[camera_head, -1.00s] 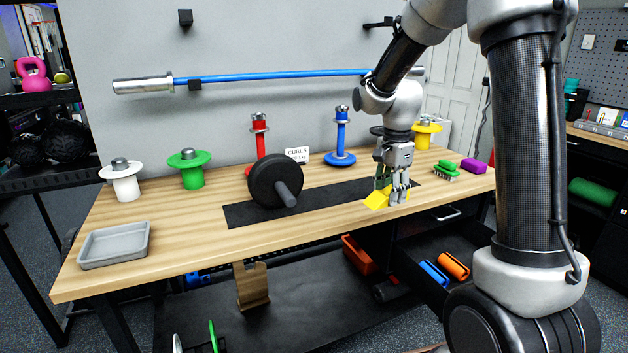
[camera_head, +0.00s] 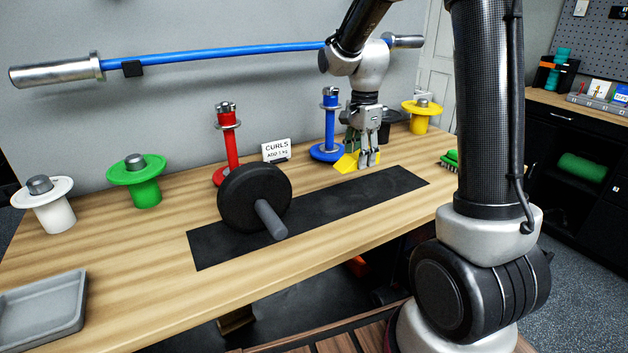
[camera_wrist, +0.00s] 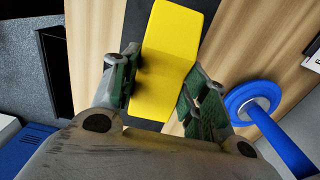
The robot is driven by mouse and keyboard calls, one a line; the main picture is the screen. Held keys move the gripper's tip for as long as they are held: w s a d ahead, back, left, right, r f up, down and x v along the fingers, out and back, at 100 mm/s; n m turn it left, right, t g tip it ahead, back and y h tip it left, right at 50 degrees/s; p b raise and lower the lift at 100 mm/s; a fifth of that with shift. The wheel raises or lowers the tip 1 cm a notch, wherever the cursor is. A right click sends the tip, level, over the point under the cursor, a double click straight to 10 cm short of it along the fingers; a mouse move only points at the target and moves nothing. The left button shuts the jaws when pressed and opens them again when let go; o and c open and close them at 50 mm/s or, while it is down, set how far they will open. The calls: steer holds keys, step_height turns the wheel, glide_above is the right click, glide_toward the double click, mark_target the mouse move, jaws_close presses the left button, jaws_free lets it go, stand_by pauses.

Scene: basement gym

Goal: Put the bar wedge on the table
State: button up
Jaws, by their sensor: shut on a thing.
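The yellow wedge-shaped block (camera_head: 346,162), which I take as the bar wedge, is in my gripper (camera_head: 368,161). In the wrist view the yellow wedge (camera_wrist: 168,55) sits between the two green-padded fingers of my gripper (camera_wrist: 160,86), which are closed on its sides. The wedge is over the wooden table (camera_head: 130,285), near the far edge of the black mat strip (camera_head: 212,247) and just right of the blue stand's base. Whether its underside touches the table, I cannot tell. The fingers hide part of it.
A black plate on a short bar (camera_head: 240,197) stands on the mat. Red (camera_head: 229,150) and blue (camera_head: 331,115) stands, a sign (camera_head: 276,150), and green (camera_head: 137,170), white (camera_head: 44,192) and yellow (camera_head: 421,112) spools line the back. A grey tray (camera_head: 70,325) lies front left. The front middle is clear.

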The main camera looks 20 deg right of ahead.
mark_target(356, 194)
step_height(356, 194, down, 9)
steer(key=shift+f, duration=0.1)
stand_by(0.3)
steer(key=o, duration=1.1)
steer(key=shift+f, duration=0.15)
step_height(356, 194, up, 12)
steer(key=s+r+n+t, duration=0.2)
steer(key=s+r+n, duration=0.2)
steer(key=s+n, duration=0.4)
steer(key=s+r+n+t, duration=0.2)
steer(key=s+r+n, duration=0.3)
steer(key=s, duration=1.1)
steer(key=n, duration=0.2)
steer(key=shift+s+d+n, duration=0.3)
steer(key=shift+s+n, duration=0.05)
steer(key=shift+n, duration=0.05)
